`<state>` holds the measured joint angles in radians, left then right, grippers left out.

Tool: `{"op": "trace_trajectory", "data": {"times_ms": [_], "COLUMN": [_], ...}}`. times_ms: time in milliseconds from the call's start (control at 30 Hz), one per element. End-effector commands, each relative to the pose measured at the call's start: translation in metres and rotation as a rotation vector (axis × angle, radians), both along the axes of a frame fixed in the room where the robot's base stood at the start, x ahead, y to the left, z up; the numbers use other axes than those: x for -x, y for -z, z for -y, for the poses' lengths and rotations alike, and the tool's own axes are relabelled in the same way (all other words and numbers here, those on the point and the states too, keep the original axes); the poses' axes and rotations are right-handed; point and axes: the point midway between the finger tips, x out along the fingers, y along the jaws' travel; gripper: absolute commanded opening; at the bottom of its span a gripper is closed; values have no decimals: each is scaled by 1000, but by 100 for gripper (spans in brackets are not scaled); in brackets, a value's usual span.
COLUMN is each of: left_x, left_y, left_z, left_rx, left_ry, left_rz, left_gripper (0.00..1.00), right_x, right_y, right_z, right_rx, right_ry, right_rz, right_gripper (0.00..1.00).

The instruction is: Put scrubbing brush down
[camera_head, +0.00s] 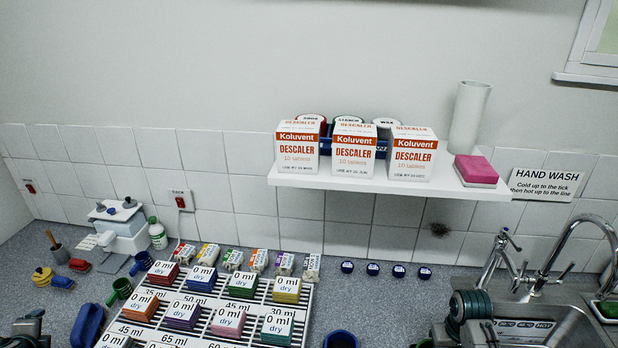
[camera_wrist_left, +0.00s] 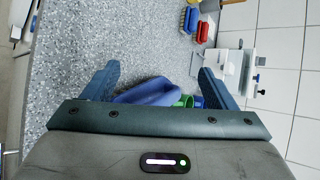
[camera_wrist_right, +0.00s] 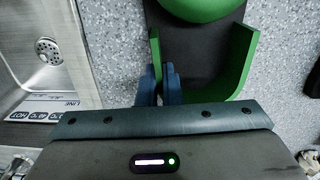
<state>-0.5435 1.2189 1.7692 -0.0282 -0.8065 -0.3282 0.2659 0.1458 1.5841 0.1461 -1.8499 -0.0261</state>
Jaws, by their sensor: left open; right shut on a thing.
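My right gripper (camera_wrist_right: 160,85) is shut on the thin edge of a green-and-dark object (camera_wrist_right: 242,60) with an upturned green rim. It fills the upper right wrist view; I cannot tell whether it is the scrubbing brush. A rounded green part (camera_wrist_right: 200,5) shows at the top. In the head view my right gripper area (camera_head: 470,322) is beside the sink. My left gripper (camera_wrist_left: 160,85) is open, over a blue object (camera_wrist_left: 150,94).
A slatted rack (camera_head: 205,312) with several labelled sponge-like blocks fills the middle counter. A steel sink (camera_head: 560,325) with taps is at right. A shelf (camera_head: 375,183) holds descaler boxes. Blue caps (camera_head: 372,268) lie near the wall.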

Motion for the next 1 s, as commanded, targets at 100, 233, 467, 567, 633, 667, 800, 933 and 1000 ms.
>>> {"op": "trace_trajectory", "data": {"times_ms": [100, 233, 467, 567, 633, 667, 800, 933, 1000], "left_x": [-8, -14, -27, -32, -35, -36, -39, -42, -45], "left_y": [-3, -5, -14, -19, -23, -24, -27, -20, -13], "left_z": [-5, -3, 16, 26, 32, 34, 40, 41, 40], "left_rx": [235, 493, 910, 1043, 1111, 1135, 1200, 1217, 1217], "left_ry": [-228, -483, -905, -1046, -1121, -1146, -1219, -1235, -1235], "left_rz": [91, 176, 278, 296, 302, 303, 305, 305, 305], "left_gripper": [80, 80, 80, 80, 80, 80, 80, 80, 80], "right_x": [0, 0, 0, 0, 0, 0, 0, 0, 0], "right_y": [1, 1, 1, 1, 1, 1, 1, 1, 1], "right_z": [0, 0, 0, 0, 0, 0, 0, 0, 0], "right_rx": [0, 0, 0, 0, 0, 0, 0, 0, 0], "right_ry": [0, 0, 0, 0, 0, 0, 0, 0, 0], "right_rz": [-1, -1, -1, -1, -1, -1, -1, -1, -1], "right_gripper": [0, 0, 0, 0, 0, 0, 0, 0, 0]}}
